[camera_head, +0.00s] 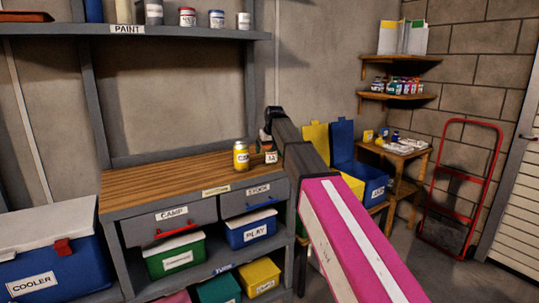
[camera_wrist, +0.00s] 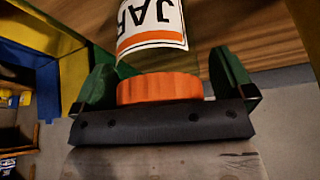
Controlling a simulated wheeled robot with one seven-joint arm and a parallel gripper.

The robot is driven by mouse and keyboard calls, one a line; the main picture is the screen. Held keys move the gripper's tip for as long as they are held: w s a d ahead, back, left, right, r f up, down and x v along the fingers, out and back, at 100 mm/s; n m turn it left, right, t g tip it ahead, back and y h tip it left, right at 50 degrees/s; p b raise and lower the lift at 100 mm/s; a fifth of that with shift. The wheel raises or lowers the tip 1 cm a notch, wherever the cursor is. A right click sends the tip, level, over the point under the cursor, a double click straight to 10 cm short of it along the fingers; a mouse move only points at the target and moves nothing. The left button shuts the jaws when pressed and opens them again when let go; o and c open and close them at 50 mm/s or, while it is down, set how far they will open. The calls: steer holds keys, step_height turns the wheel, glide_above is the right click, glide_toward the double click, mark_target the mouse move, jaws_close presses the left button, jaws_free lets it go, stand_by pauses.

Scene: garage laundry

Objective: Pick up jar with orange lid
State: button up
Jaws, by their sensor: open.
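The jar with the orange lid (camera_wrist: 160,88) shows large in the wrist view, with a white label reading "JAR" upside down and an orange band. My gripper (camera_wrist: 164,70) is open, with one green finger on each side of the lid and visible room between finger and lid on both sides. In the head view the jar (camera_head: 271,157) stands near the right end of the wooden bench top, partly hidden by my gripper (camera_head: 266,138) and arm. Its lid is hard to make out there.
The bench's left part is clear. A paint shelf (camera_head: 130,31) hangs above. A blue bin (camera_head: 368,186) is to the right, behind my arm.

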steer(key=c, duration=1.1)
